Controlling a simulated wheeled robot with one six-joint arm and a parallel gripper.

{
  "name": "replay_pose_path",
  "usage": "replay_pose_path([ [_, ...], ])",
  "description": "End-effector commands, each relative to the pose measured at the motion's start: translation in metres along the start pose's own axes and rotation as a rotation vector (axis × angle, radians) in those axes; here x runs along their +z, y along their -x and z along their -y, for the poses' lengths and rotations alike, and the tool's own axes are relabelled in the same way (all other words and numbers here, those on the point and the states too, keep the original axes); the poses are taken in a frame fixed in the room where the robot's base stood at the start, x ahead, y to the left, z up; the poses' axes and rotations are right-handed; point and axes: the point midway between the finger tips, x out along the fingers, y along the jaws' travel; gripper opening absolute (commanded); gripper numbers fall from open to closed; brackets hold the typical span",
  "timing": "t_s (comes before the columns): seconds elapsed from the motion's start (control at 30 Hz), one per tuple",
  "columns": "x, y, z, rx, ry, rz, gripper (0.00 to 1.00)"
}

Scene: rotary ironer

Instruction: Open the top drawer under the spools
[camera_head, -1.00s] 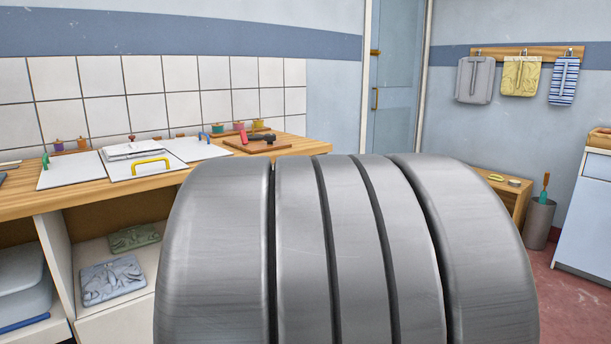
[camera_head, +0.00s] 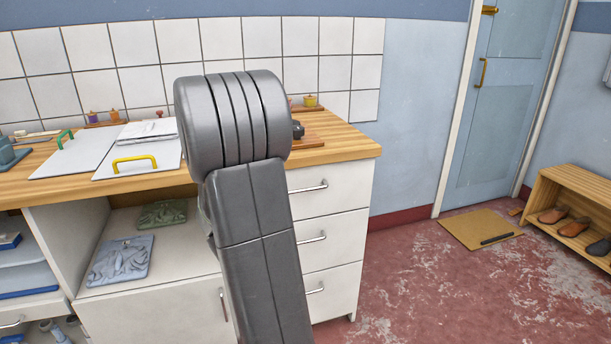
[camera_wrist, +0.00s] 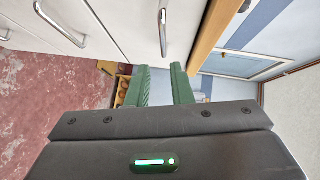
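The top drawer (camera_head: 345,181) is the highest of three white drawers at the counter's right end. It looks shut, with its metal handle (camera_head: 308,187) just right of my arm. A yellow spool (camera_head: 310,101) stands on the worktop above; my arm partly hides the other spools. In the wrist view the drawer fronts appear turned sideways, with the top drawer's handle (camera_wrist: 163,32) nearest the wooden worktop edge. My gripper (camera_wrist: 160,72) has two green fingers, apart and with nothing between them. The handle lies beyond the fingertips, not touching them. My arm hides the gripper in the head view.
Two lower drawers, with handles (camera_head: 311,237) and (camera_head: 315,288), are shut. The wooden worktop (camera_head: 345,147) overhangs the drawers. Open floor (camera_head: 420,290) lies to the right, with a mat (camera_head: 478,229) by the door and a shoe rack (camera_head: 570,205) beyond.

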Motion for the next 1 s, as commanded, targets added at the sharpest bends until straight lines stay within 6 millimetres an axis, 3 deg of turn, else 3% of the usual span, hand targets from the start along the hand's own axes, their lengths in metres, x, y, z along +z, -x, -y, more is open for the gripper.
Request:
replay_pose_path([
  [0.23, -0.002, -0.012, 0.001, -0.006, -0.029, -0.044, 0.20],
  [0.7, -0.006, -0.106, 0.001, -0.006, -0.027, -0.042, 0.20],
  [1.0, -0.007, -0.135, 0.003, -0.008, -0.026, -0.039, 0.20],
])
